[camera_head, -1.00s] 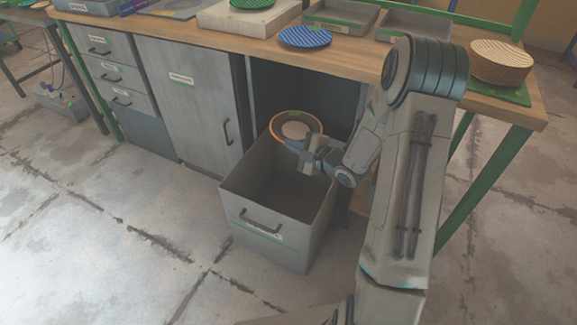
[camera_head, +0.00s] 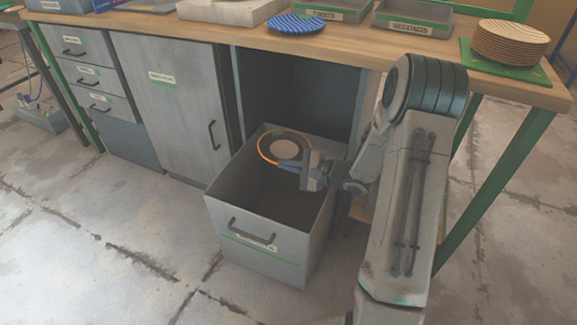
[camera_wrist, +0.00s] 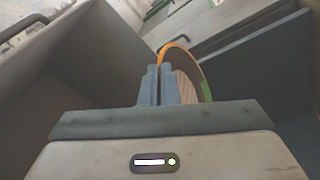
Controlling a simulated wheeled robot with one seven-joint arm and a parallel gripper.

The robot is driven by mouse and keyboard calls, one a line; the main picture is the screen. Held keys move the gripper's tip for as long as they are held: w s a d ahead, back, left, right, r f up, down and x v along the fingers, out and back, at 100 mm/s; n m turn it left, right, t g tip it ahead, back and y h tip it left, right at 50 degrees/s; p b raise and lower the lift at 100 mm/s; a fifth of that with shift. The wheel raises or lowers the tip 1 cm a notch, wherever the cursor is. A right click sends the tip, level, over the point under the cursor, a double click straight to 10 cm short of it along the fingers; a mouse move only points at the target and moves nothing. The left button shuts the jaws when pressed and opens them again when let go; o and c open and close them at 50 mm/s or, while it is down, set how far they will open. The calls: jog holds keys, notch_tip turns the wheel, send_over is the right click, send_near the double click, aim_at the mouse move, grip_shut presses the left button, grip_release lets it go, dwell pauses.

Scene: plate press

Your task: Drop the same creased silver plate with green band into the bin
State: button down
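An orange-rimmed plate (camera_head: 285,149) with a dark ring, a pale striped centre and a small green patch is tilted over the back of the open grey bin (camera_head: 225,203). No silver plate with a green band can be made out. My gripper (camera_head: 306,172) is at the plate's right edge, over the bin's opening. In the wrist view, the gripper fingers (camera_wrist: 161,85) are close together, with the plate's orange rim (camera_wrist: 178,46) rising from behind them. The gripper appears shut on the plate's edge; the exact contact is hidden.
The workbench (camera_head: 400,65) carries a blue plate (camera_head: 297,23), grey trays (camera_head: 412,20) and a plate stack (camera_head: 509,43) on a green mat. The bin is pulled out below it, beside a closed cabinet (camera_head: 165,100). The floor in front is clear.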

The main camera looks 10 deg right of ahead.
notch_tip(320, 180, down, 3)
jog(key=b, duration=0.3)
jog(key=shift+f, duration=0.15)
jog(key=c, duration=1.6)
grip_release()
jog(key=shift+d, duration=0.1)
jog(key=p+v, duration=0.5)
jog(key=v, duration=0.8)
jog(key=shift+s+d+p, duration=0.2)
jog(key=shift+d+p, duration=0.1)
